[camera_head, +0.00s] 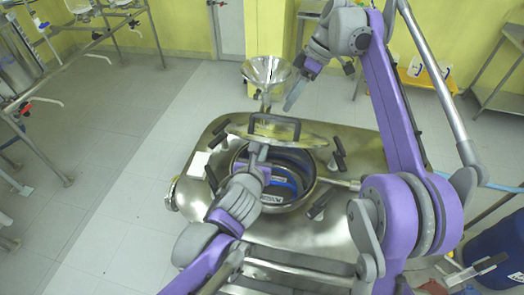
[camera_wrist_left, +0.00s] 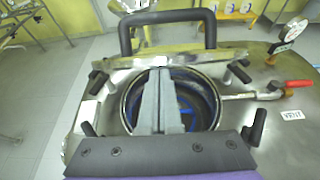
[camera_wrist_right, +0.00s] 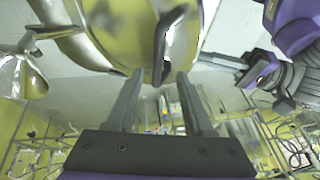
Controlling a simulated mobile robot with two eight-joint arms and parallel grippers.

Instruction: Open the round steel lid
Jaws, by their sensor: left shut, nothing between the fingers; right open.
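The round steel lid (camera_head: 318,137) is raised and tilted over the far side of the round vessel opening (camera_head: 306,197). Its black handle (camera_head: 275,124) is on the outer face and also shows in the left wrist view (camera_wrist_left: 168,12). My left gripper (camera_head: 257,150) is shut and empty, its fingers over the opening and pointing at the lid's underside; I cannot tell if they touch it. In the left wrist view the fingertips (camera_wrist_left: 160,71) are close together. My right gripper (camera_head: 292,98) is open and empty beyond the lid; the right wrist view shows the handle (camera_wrist_right: 163,48) ahead of its fingertips (camera_wrist_right: 159,76).
Black clamp handles (camera_head: 337,155) stand around the opening on the steel vessel top (camera_head: 345,238). A steel funnel (camera_head: 265,72) is behind the lid. A blue drum (camera_head: 497,250) stands at the lower right.

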